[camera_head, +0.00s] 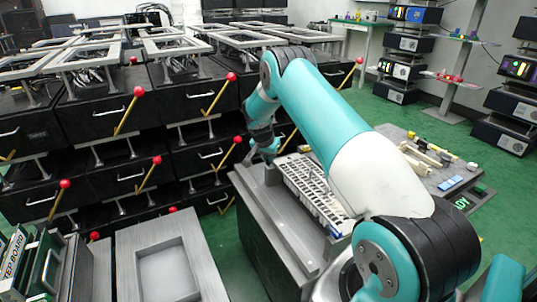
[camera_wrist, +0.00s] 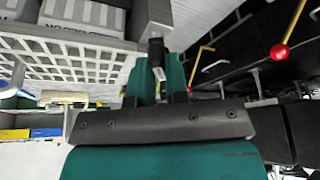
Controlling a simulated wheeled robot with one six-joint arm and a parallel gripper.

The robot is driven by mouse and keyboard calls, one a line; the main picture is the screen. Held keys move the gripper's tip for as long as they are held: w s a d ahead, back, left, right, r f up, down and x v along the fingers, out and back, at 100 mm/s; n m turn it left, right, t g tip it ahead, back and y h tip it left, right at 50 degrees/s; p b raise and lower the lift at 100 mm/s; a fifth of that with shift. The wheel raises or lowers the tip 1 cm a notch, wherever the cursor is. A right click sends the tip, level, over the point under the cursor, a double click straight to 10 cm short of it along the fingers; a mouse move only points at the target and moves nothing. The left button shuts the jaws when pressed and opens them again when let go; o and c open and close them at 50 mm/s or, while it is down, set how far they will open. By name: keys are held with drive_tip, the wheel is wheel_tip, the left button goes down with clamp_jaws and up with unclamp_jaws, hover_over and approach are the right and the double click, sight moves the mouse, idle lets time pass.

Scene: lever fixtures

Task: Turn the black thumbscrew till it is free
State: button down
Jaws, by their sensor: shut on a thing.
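My gripper (camera_wrist: 158,68) has its two teal fingers closed around a small black thumbscrew (camera_wrist: 156,47) in the wrist view. The thumbscrew sits against the end of a dark grey block (camera_wrist: 152,18). How far its thread is engaged cannot be seen. In the head view my gripper (camera_head: 268,153) points down beside a grey upright block (camera_head: 272,174) at the far end of a grey bench. The thumbscrew is too small and hidden to make out there.
A white perforated rack (camera_head: 312,190) stands close to the right of my gripper. Black drawer cabinets with yellow levers and red knobs (camera_head: 231,77) stand behind and left. A grey recessed tray (camera_head: 168,270) is at the front. Loose parts lie on the bench at right.

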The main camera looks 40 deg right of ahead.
drive_tip(key=n+t, duration=0.1)
drive_tip(key=n, duration=0.1)
drive_tip(key=n+t+y+p, duration=0.1)
drive_tip(key=n, duration=0.2)
drive_tip(key=shift+s+d+r+n, duration=0.1)
drive_tip(key=shift+n, duration=0.2)
drive_tip(key=n+y, duration=0.1)
drive_tip(key=n, duration=0.3)
drive_tip(key=shift+n+t+y+p, duration=0.3)
drive_tip(key=shift+n+t+y, duration=0.1)
drive_tip(key=shift+n, duration=0.3)
drive_tip(key=c, duration=1.1)
unclamp_jaws()
drive_tip(key=p+v, duration=0.2)
drive_tip(key=v, duration=1.5)
drive_tip(key=shift+d+r, duration=0.15)
